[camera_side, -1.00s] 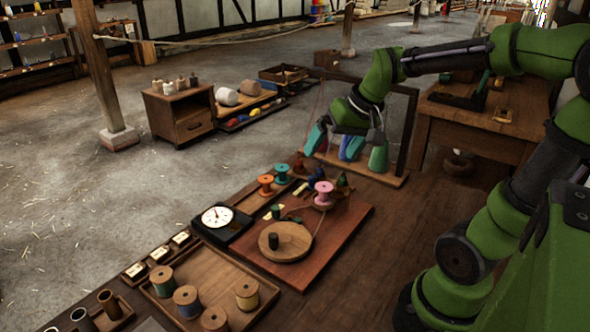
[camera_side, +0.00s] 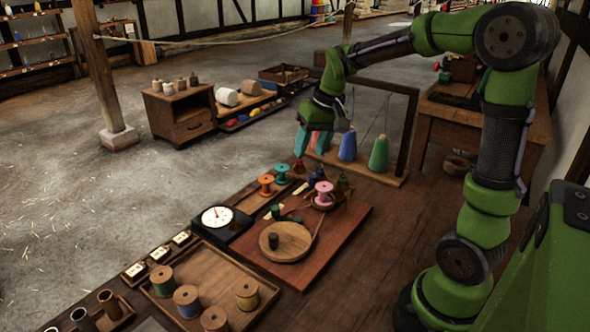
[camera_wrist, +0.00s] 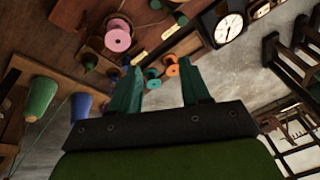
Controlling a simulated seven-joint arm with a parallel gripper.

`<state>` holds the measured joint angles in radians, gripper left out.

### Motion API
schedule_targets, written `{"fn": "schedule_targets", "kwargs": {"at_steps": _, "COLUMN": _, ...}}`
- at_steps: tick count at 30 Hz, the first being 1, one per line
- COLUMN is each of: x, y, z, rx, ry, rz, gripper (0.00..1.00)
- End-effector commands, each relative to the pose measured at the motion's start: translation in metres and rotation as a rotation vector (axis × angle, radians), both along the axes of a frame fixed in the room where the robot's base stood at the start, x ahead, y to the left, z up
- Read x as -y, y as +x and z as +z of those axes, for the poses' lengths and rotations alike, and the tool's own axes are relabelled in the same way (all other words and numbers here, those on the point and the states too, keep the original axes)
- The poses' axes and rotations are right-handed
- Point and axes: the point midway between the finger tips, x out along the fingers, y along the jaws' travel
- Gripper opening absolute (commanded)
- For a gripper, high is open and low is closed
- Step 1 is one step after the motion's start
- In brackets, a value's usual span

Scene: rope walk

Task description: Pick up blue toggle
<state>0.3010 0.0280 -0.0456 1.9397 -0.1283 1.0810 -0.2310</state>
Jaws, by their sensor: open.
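A small dark blue piece, which looks like the blue toggle (camera_side: 317,174), stands on the bench between the teal spool (camera_side: 282,173) and the pink spool (camera_side: 324,193) in the side view. In the wrist view a small blue shape (camera_wrist: 138,59) shows beyond the fingertips, partly hidden; I cannot make out its outline. My gripper (camera_side: 311,146) is open and empty, with teal fingers pointing down. It hangs above the bench, a little behind the blue piece and apart from it. The gripper's two fingers (camera_wrist: 160,68) are spread in the wrist view.
A frame with a blue cone (camera_side: 348,147) and a green cone (camera_side: 379,154) stands right of my gripper. An orange spool (camera_side: 265,185), a dial (camera_side: 217,217) and a round wooden disc (camera_side: 286,242) lie nearer. A spool tray (camera_side: 190,262) is at front left.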

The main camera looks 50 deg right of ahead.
Motion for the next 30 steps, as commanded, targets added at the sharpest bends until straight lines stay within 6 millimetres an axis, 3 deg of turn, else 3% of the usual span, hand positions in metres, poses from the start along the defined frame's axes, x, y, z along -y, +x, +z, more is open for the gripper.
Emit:
{"fn": "schedule_targets", "kwargs": {"at_steps": 1, "x": 0.024, "y": 0.015, "z": -0.011, "rx": -0.041, "ry": -0.008, "rz": 0.004, "gripper": 0.47}}
{"fn": "schedule_targets", "kwargs": {"at_steps": 6, "x": 0.098, "y": 0.05, "z": -0.046, "rx": -0.155, "ry": -0.036, "rz": 0.08, "gripper": 0.47}}
{"fn": "schedule_targets", "kwargs": {"at_steps": 10, "x": 0.152, "y": 0.066, "z": -0.077, "rx": -0.232, "ry": -0.054, "rz": 0.173, "gripper": 0.47}}
{"fn": "schedule_targets", "kwargs": {"at_steps": 13, "x": 0.181, "y": 0.076, "z": -0.09, "rx": -0.268, "ry": -0.069, "rz": 0.267, "gripper": 0.47}}
{"fn": "schedule_targets", "kwargs": {"at_steps": 19, "x": 0.192, "y": 0.087, "z": -0.069, "rx": -0.269, "ry": -0.109, "rz": 0.45, "gripper": 0.47}}
{"fn": "schedule_targets", "kwargs": {"at_steps": 25, "x": 0.189, "y": 0.085, "z": -0.079, "rx": -0.273, "ry": -0.103, "rz": 0.489, "gripper": 0.47}}
{"fn": "schedule_targets", "kwargs": {"at_steps": 30, "x": 0.189, "y": 0.085, "z": -0.101, "rx": -0.273, "ry": -0.101, "rz": 0.487, "gripper": 0.47}}
